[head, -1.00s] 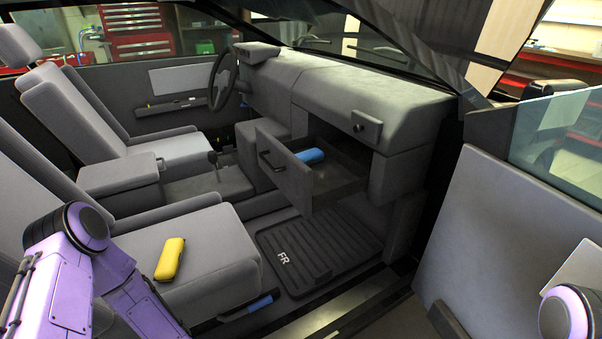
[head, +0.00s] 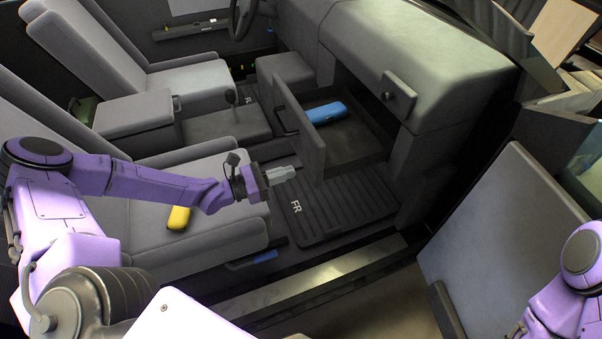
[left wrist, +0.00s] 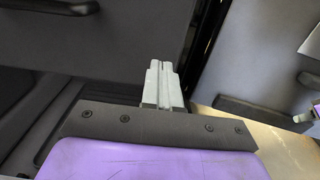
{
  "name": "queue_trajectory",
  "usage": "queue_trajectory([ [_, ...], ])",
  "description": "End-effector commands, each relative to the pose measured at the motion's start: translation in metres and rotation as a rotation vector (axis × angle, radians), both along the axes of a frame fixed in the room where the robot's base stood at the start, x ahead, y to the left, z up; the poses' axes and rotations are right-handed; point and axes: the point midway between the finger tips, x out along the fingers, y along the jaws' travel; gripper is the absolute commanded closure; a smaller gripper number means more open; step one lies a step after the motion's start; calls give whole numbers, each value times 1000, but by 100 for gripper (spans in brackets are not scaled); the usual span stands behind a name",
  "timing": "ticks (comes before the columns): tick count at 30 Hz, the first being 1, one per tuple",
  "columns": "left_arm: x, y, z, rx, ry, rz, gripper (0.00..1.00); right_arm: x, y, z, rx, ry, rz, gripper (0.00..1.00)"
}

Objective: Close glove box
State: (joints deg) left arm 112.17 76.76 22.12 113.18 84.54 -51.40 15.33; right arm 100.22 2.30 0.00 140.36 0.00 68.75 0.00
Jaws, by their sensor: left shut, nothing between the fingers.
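The glove box drawer (head: 300,140) stands pulled out from under the dashboard, with its inside showing. A blue case (head: 326,112) lies in it. The drawer's dark handle (head: 285,122) is on its front face; the handle also shows at the top left of the left wrist view (left wrist: 70,7). My left gripper (head: 292,172) is shut and empty. It is in front of the drawer and below its handle, apart from it as far as I can tell. The right arm's purple link (head: 565,300) shows at the lower right; its gripper is out of view.
A yellow case (head: 179,217) lies on the near seat (head: 215,235) beside my left arm. A ribbed floor mat marked FR (head: 340,205) lies below the drawer. The open car door (head: 500,240) stands at the right. The door sill (head: 310,285) crosses the front.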

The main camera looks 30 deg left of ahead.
Motion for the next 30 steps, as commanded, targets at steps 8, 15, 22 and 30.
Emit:
queue_trajectory([
  [8,30,-28,0,1,1,0,100,0,0,-6,-1,-1,0,100],
  [15,35,-32,1,1,1,2,100,0,0,-6,-1,-1,0,100],
  [22,35,-32,0,0,0,2,100,0,0,-7,-1,-1,0,100],
  [30,59,-44,-7,-1,-4,8,100,0,0,-41,0,-1,0,100],
])
